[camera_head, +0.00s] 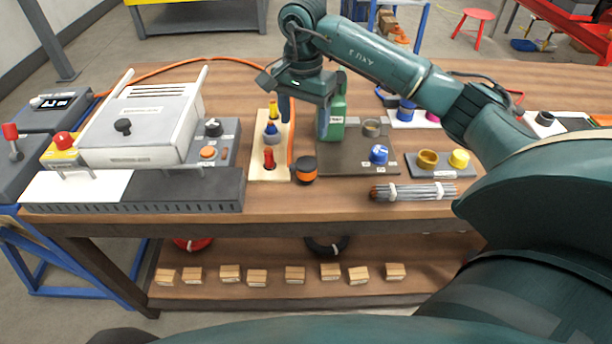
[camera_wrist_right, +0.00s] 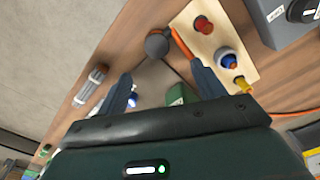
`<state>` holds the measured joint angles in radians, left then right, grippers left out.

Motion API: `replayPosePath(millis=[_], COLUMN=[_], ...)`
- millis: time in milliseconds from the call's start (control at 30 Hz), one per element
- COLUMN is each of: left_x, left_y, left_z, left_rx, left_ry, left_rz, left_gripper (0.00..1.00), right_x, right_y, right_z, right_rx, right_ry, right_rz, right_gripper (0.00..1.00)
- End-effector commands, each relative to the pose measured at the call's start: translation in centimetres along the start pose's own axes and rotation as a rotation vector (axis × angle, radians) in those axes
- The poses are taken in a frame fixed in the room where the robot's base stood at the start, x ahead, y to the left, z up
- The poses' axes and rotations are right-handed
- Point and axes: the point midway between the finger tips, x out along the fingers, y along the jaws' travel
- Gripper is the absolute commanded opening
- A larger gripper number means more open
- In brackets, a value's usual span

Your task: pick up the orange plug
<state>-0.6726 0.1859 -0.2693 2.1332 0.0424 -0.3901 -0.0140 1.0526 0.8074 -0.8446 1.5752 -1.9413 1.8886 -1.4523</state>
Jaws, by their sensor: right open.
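The orange plug (camera_head: 306,170), a short black cylinder with an orange band, stands on the wooden bench just right of the light wooden board. In the right wrist view the dark round top (camera_wrist_right: 158,44) beyond the fingers appears to be this plug. My right gripper (camera_head: 303,110) is above the bench, behind the plug in the head view and apart from it. It also shows in the right wrist view (camera_wrist_right: 161,74), its two fingers spread with nothing held between them. My left gripper is not in view.
The light board (camera_head: 268,173) with red, blue and yellow parts is close left of the plug. A rod bundle (camera_head: 414,192) lies to the right. Bench in front of the plug is clear.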

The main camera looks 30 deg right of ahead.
Motion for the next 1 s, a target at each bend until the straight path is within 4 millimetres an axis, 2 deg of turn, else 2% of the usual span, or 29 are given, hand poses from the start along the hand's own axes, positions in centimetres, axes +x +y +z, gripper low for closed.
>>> replayPosePath(millis=[200, 300, 567, 833, 1000], left_x=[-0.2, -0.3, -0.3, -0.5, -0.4], left_y=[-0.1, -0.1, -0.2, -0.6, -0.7], left_z=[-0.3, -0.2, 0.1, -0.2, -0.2], left_rx=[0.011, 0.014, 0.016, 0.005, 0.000], left_ry=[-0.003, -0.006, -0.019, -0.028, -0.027], left_rz=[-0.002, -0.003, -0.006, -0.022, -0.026], left_gripper=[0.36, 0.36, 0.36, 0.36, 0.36], right_x=[4.3, 5.8, 7.8, 11.6, 12.3], right_y=[0.1, 0.1, 0.2, 0.7, 0.6], right_z=[0.1, 0.1, 0.1, -0.1, -0.1], right_rx=[0.000, 0.000, 0.001, 0.000, -0.001], right_ry=[-0.004, -0.004, -0.005, -0.005, -0.003], right_rz=[0.005, 0.003, 0.002, 0.001, -0.002], right_gripper=[0.69, 0.69, 0.69, 0.69, 0.69])
